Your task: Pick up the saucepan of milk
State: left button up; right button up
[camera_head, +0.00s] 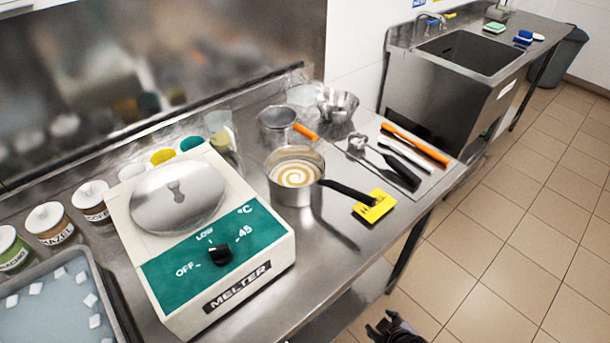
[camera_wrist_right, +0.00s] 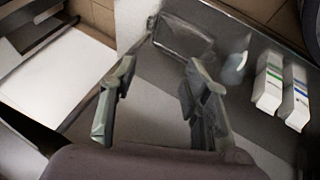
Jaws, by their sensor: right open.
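The saucepan of milk (camera_head: 282,192) is a small metal pan standing upright on the steel counter, right of the white and green melter. Its contents show a cream and brown swirl. Its black handle points right and slightly toward the front edge, and its end lies over or beside a yellow item (camera_head: 378,211). My right gripper (camera_head: 396,328) is low at the bottom of the head view, in front of the counter and well apart from the pan. In the right wrist view the gripper (camera_wrist_right: 160,98) has its fingers spread with nothing between them. My left gripper is not in view.
The melter (camera_head: 250,262) stands left of the pan. A sieve with an orange handle (camera_head: 277,122) and metal bowls (camera_head: 338,104) are behind it. Utensils lie on a tray (camera_head: 436,178) to the right. The right wrist view shows white cartons (camera_wrist_right: 268,88) on a grey surface.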

jog(key=w+a+r+n+t+y+p, duration=0.1)
jog(key=w+a+r+n+t, duration=0.2)
jog(key=r, duration=0.9)
jog(key=a+r+n+t+y+p, duration=0.15)
jog(key=a+r+n, duration=0.3)
jog(key=r, duration=0.75)
jog(key=w+a+r+n+t+y+p, duration=0.1)
jog(key=w+a+r+n+y, duration=0.2)
jog(key=r, duration=0.9)
jog(key=n+h+p, duration=0.1)
jog(key=n, duration=0.1)
send_near(323, 184)
jog(key=w+f, duration=0.1)
jog(key=w, duration=0.1)
jog(key=shift+w+a+f+t, duration=0.35)
jog(key=shift+w+a, duration=0.2)
jog(key=shift+a+p+x, duration=0.2)
jog(key=shift+p+x, duration=0.7)
jog(key=shift+x, duration=1.65)
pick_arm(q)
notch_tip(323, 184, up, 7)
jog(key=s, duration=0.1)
pick_arm(e)
jog(key=shift+s+f, duration=0.1)
jog(key=shift+f, duration=0.05)
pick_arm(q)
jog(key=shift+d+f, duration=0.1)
